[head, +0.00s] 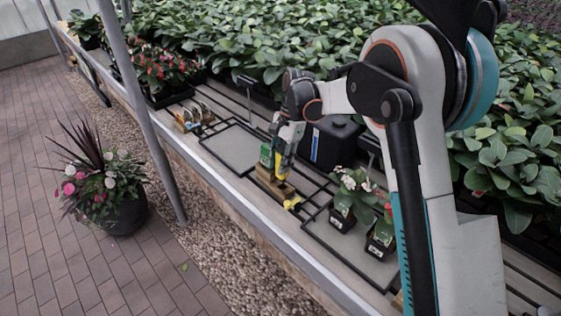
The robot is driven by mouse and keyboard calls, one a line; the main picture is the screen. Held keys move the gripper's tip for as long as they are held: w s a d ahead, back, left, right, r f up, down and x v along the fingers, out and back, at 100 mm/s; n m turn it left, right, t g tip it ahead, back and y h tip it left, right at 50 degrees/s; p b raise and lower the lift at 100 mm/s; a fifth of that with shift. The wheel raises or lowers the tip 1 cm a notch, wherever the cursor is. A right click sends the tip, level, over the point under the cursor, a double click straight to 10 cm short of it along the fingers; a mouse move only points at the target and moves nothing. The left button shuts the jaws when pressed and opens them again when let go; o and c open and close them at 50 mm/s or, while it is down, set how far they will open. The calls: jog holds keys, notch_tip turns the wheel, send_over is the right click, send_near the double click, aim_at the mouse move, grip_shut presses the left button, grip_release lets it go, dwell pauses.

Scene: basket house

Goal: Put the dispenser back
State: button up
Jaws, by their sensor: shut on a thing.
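My gripper (282,168) points down over the slatted bench, at a small wooden holder (272,186). It is shut on a small dispenser with a green part (266,155) showing at the left of the fingers. The yellow at the fingers could belong to the dispenser or to the gripper; I cannot tell. The dispenser is just above or in the holder; I cannot tell if they touch. A small yellow piece (292,204) lies at the holder's front right. The fingers hide part of the dispenser.
A black container (334,142) stands close behind my gripper to the right. An empty grey tray (232,148) lies to the left, with small tools (194,117) beyond it. Potted flowers (352,196) stand on a tray (332,240) at right. A metal post (141,110) rises before the bench.

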jog(key=shift+f, duration=0.15)
dwell(0.3)
jog(key=shift+f+b, duration=0.7)
jog(key=shift+f, duration=0.45)
jog(key=shift+f, duration=0.1)
jog(key=shift+f, duration=1.05)
jog(key=o, duration=1)
